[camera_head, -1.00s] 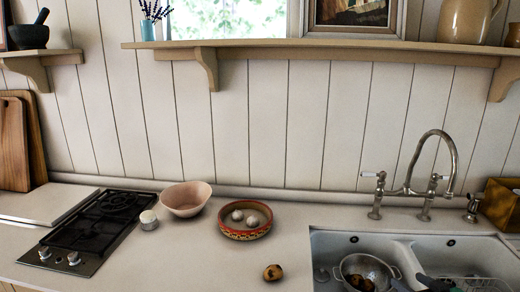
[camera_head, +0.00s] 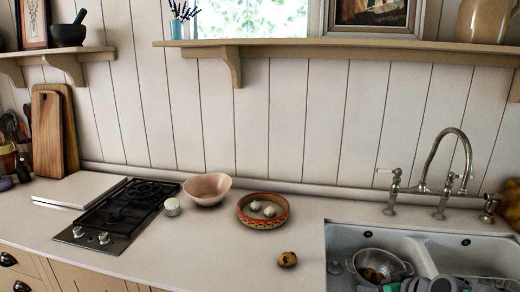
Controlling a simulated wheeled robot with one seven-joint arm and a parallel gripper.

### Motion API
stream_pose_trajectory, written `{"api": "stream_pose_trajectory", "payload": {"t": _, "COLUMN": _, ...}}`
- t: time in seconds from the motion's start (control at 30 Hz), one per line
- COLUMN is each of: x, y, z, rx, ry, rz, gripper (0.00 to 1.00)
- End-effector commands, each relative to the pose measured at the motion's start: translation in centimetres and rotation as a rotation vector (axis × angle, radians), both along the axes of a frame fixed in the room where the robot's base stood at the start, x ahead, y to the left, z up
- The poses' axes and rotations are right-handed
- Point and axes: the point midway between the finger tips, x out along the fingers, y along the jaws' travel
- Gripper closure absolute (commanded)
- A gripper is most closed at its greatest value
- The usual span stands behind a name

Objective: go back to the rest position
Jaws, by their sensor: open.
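No gripper fingers can be made out in the head view. Grey and teal shapes at the bottom right edge, in front of the sink, look like part of my arm, cut off by the frame. A red patterned dish (camera_head: 263,222) holds whitish bulbs (camera_head: 268,211). A brown round item (camera_head: 287,259) lies alone near the sink.
The double white sink (camera_head: 345,240) at right holds a metal colander (camera_head: 408,268) with brown items. A black hob (camera_head: 118,216) and cutting boards (camera_head: 46,132) are at left. A wooden shelf (camera_head: 340,48) runs above. The middle counter front is clear.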

Motion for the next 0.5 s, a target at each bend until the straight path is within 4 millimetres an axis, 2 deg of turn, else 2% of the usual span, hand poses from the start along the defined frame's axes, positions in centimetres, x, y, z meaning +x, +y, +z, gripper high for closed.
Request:
{"api": "stream_pose_trajectory", "payload": {"t": 0.03, "x": 0.2, "y": 2.4, "z": 0.2, "rx": -0.007, "ry": 0.043, "rz": 0.025, "gripper": 0.33}}
{"api": "stream_pose_trajectory", "payload": {"t": 0.13, "x": -0.6, "y": 7.1, "z": 0.3, "rx": -0.021, "ry": 0.154, "rz": 0.047, "gripper": 0.33}}
{"api": "stream_pose_trajectory", "payload": {"t": 0.23, "x": -2.6, "y": 11.9, "z": 0.6, "rx": -0.045, "ry": 0.271, "rz": 0.048, "gripper": 0.33}}
{"api": "stream_pose_trajectory", "payload": {"t": 0.33, "x": -5.9, "y": 16.6, "z": 1.2, "rx": -0.079, "ry": 0.381, "rz": 0.023, "gripper": 0.33}}
{"api": "stream_pose_trajectory", "payload": {"t": 0.4, "x": -8.9, "y": 19.2, "z": 1.5, "rx": -0.1, "ry": 0.445, "rz": -0.014, "gripper": 0.33}}
{"api": "stream_pose_trajectory", "payload": {"t": 0.5, "x": -12.4, "y": 21.2, "z": 1.8, "rx": -0.116, "ry": 0.507, "rz": -0.071, "gripper": 0.33}}
